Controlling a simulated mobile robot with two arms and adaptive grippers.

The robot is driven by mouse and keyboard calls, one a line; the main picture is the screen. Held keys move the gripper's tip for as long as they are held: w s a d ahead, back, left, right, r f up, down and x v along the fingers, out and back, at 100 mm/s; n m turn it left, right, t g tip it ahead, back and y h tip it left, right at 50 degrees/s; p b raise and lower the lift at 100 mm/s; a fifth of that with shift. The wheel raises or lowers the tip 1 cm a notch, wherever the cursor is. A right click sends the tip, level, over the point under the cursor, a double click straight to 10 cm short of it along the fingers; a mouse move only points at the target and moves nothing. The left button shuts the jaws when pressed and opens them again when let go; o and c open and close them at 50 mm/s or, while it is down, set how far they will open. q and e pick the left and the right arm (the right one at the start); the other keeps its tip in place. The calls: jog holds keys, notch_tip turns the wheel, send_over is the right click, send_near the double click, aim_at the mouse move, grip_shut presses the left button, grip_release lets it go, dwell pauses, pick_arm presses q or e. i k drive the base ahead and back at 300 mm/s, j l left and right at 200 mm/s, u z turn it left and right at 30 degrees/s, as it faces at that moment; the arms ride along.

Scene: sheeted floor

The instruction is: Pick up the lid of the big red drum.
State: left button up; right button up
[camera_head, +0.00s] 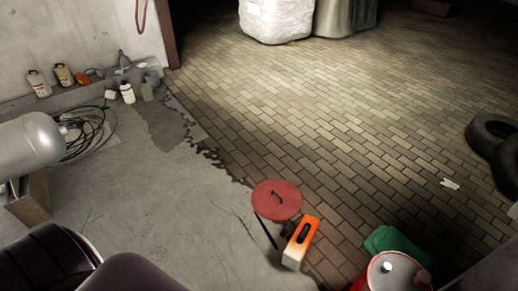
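Neither of my grippers is in view.
An orange and white box (301,243) stands close to the lid. Green cloth-like material (392,239) lies behind the drum. Tires (489,138) are at the right, a grey tank (28,143) and black cable (92,133) at the left. The central brick floor is clear.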

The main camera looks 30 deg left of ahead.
aim_at(274, 200)
jog(key=i+j+u, duration=0.2)
jog(key=u, duration=0.15)
jog(key=i+j+u, duration=0.1)
jog(key=i+u, duration=0.25)
jog(key=i+j+z, duration=0.1)
jog(key=i+j, duration=0.2)
